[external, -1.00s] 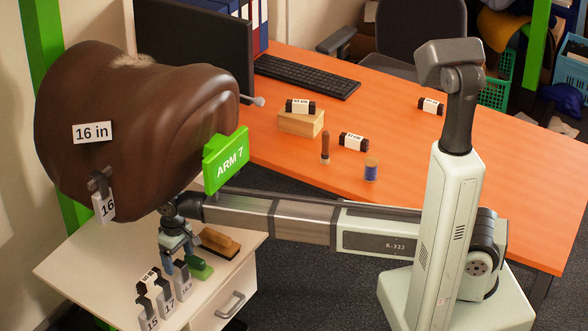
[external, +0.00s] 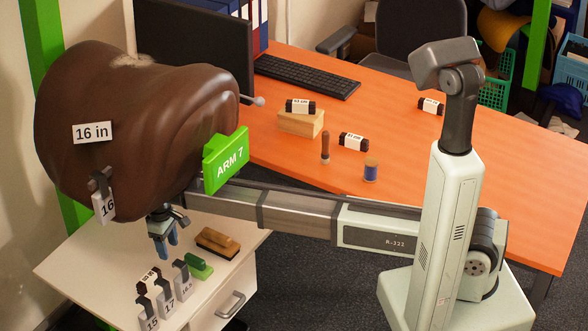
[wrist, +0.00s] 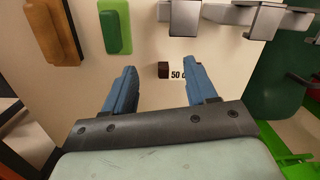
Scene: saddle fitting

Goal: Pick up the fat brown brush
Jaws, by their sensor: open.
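The fat brown brush (external: 218,240), with a wooden back and dark bristles, lies on the white cabinet top. It also shows in the wrist view at the upper left (wrist: 53,32). A smaller green brush (external: 199,266) lies beside it, also in the wrist view (wrist: 115,26). My gripper (external: 167,252) has blue fingers, open and empty. It hangs above the cabinet, left of the brown brush and apart from it. In the wrist view the gripper (wrist: 162,82) has a dark labelled block (wrist: 163,70) showing between its fingertips, and the brown brush lies outside them.
Several grey numbered clips (external: 166,297) stand along the cabinet's front edge near the dark block. The large brown saddle (external: 130,130) hangs close above my gripper. The orange desk (external: 420,150) behind holds labelled dark blocks, a wooden block and small cylinders.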

